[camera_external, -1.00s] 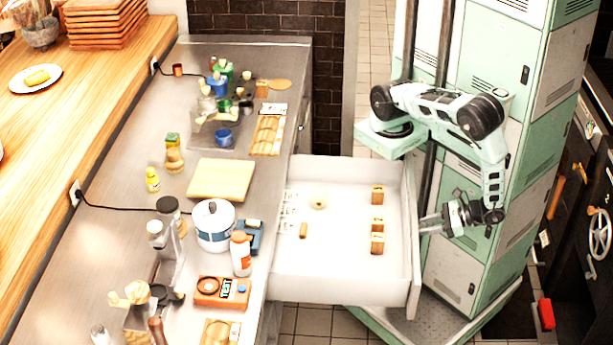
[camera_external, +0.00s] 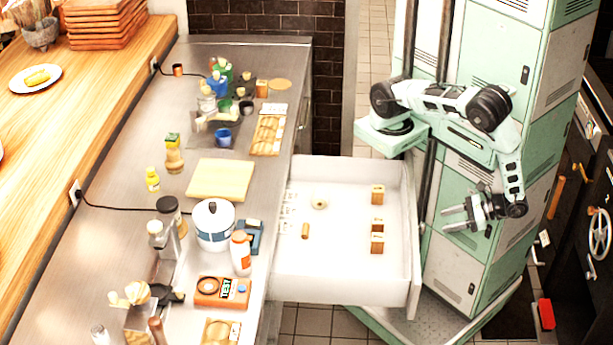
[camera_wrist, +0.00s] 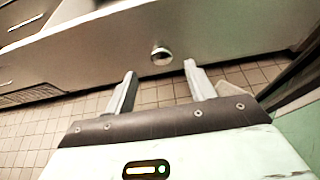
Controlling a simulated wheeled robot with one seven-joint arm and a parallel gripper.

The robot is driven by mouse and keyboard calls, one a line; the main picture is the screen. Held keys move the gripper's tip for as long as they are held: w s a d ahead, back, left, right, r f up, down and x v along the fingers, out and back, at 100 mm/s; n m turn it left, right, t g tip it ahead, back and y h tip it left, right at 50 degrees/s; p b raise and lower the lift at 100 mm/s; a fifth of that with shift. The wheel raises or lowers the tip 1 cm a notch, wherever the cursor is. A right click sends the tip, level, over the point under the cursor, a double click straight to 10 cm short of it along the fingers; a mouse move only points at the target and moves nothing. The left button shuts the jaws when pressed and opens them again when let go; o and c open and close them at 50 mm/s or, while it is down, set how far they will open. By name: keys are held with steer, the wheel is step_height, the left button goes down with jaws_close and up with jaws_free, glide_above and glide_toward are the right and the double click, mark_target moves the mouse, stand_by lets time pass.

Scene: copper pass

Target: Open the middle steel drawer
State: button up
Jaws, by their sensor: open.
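The steel drawer (camera_external: 330,285) is pulled far out from the counter, and its white inside shows from above. Its front panel (camera_external: 414,240) faces my arm. In the wrist view, the drawer front (camera_wrist: 230,35) crosses the top of the picture, with a round metal knob (camera_wrist: 161,54) at its middle. My gripper (camera_external: 447,218) is to the right of the drawer front, apart from it. In the wrist view, my gripper (camera_wrist: 161,82) is open and empty, with the knob beyond and between its fingertips.
Inside the drawer lie small wooden blocks (camera_external: 377,195), a pale ring (camera_external: 319,202) and a small brown cylinder (camera_external: 305,231). The counter (camera_external: 130,240) holds a white pot (camera_external: 214,225), a cutting board (camera_external: 220,180) and several bottles. Tiled floor (camera_wrist: 60,125) shows below the drawer.

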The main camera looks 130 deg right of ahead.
steer(key=shift+v, duration=2.3)
steer(key=w+d+r+m+g+y, duration=0.4)
steer(key=w+d+r+m+y, duration=0.1)
steer(key=d+r+m, duration=0.3)
steer(key=w+d+r+m+g+y+p, duration=0.1)
steer(key=w+d+r+m+g+y, duration=0.4)
steer(key=w+d+r+m, duration=0.3)
step_height(320, 180, up, 3)
steer(key=d+m, duration=0.1)
steer(key=m, duration=0.2)
steer(key=shift+d+p, duration=0.3)
steer(key=shift+w+a+f, duration=0.15)
steer(key=shift+w+f, duration=0.05)
steer(key=shift+w, duration=0.05)
